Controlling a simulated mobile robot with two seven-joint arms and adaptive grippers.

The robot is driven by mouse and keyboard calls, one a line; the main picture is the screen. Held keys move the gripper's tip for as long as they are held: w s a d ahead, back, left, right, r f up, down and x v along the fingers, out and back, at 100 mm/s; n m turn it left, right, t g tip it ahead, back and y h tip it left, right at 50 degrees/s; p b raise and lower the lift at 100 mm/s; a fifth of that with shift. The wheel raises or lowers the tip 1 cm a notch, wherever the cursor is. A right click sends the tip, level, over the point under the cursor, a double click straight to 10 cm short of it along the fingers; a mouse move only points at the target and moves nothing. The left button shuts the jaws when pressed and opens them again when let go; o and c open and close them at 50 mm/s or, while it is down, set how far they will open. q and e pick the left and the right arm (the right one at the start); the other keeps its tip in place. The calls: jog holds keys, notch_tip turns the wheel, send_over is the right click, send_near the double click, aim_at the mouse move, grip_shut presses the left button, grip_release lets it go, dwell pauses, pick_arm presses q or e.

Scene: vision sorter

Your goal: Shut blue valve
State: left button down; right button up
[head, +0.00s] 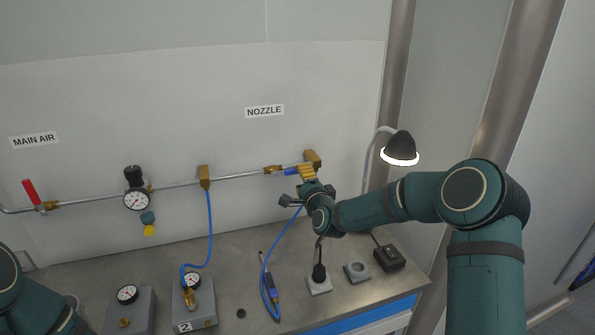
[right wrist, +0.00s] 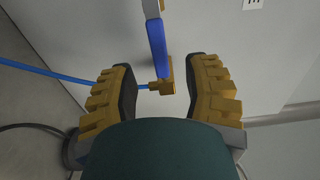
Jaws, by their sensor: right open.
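The blue valve handle (head: 291,171) is on the wall pipe below the NOZZLE label, and it appears to lie along the pipe. My right gripper (head: 306,170) is at the right end of this pipe, beside the handle, and hides part of the fittings. In the right wrist view the blue handle (right wrist: 159,48) reaches into the gap between the open yellow-padded fingers (right wrist: 160,67). A brass fitting (right wrist: 167,76) is at its end. I cannot tell whether a finger touches the handle. My left gripper is out of view.
A red valve handle (head: 31,191) and a gauge (head: 137,200) are further left on the pipe. A blue hose (head: 275,248) hangs below the valve. A lamp (head: 400,146) stands to the right, close to my right arm. Several small items lie on the bench (head: 240,262).

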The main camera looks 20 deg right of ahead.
aim_at(290, 172)
jog(key=shift+w+a, duration=0.1)
jog(key=shift+w, duration=2.35)
jog(key=shift+s, duration=0.1)
grip_shut()
